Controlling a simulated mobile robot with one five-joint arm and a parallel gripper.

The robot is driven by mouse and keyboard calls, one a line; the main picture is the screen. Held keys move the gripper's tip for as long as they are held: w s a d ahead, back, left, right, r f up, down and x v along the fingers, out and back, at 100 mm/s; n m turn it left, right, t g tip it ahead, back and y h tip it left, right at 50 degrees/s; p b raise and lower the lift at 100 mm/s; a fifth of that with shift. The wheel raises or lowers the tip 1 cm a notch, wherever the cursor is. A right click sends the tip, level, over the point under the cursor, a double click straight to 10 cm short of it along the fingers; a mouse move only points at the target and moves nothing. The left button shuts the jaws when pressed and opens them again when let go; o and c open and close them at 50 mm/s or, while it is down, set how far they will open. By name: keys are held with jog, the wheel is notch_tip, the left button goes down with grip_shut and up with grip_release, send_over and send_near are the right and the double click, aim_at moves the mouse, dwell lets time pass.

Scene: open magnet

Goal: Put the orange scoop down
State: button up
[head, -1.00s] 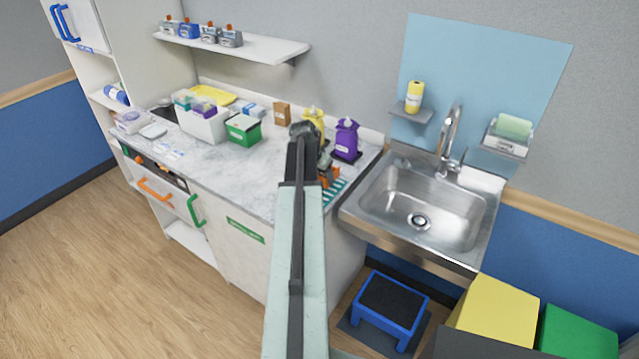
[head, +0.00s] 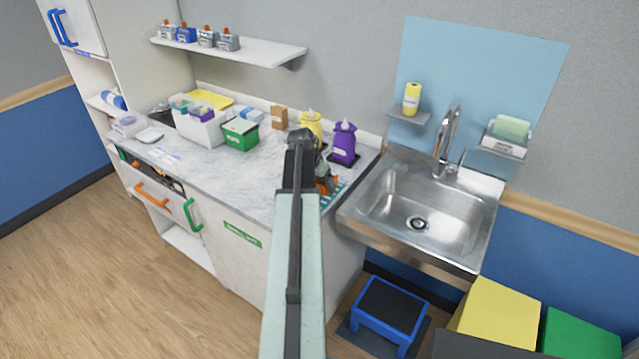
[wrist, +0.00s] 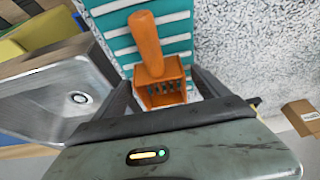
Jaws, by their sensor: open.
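The orange scoop (wrist: 160,78) is in the wrist view, with its handle pointing up the picture and its slotted bowl nearest my gripper. It appears to lie on a teal mat with white stripes (wrist: 181,36). My gripper (wrist: 165,93) is open, with one finger on each side of the bowl. I cannot tell whether either finger touches it. In the head view my gripper (head: 322,172) is over the right end of the counter, and my arm hides much of that spot. A bit of the orange scoop (head: 328,186) shows there.
A purple bottle (head: 344,143) and a yellow bottle (head: 310,124) stand close behind my gripper. The steel sink (head: 415,213) is just to the right. A green box (head: 241,134) and a white bin (head: 200,127) stand further left. The counter's middle is clear.

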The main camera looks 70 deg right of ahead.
jog(key=p+v, duration=1)
jog(key=v, duration=0.2)
jog(key=w+a+f+n+t+y, duration=0.15)
jog(key=w+a+n, duration=0.85)
jog(key=w+a, duration=1.8)
jog(key=w+a+n+y, duration=0.1)
jog(key=a+n, duration=0.5)
jog(key=a, duration=1.4)
jog(key=w+a+n+y, duration=0.2)
jog(key=a+n, duration=0.3)
jog(key=a, duration=1.4)
notch_tip(320, 180, down, 8)
jog(key=b, duration=0.7)
jog(key=shift+s, duration=0.15)
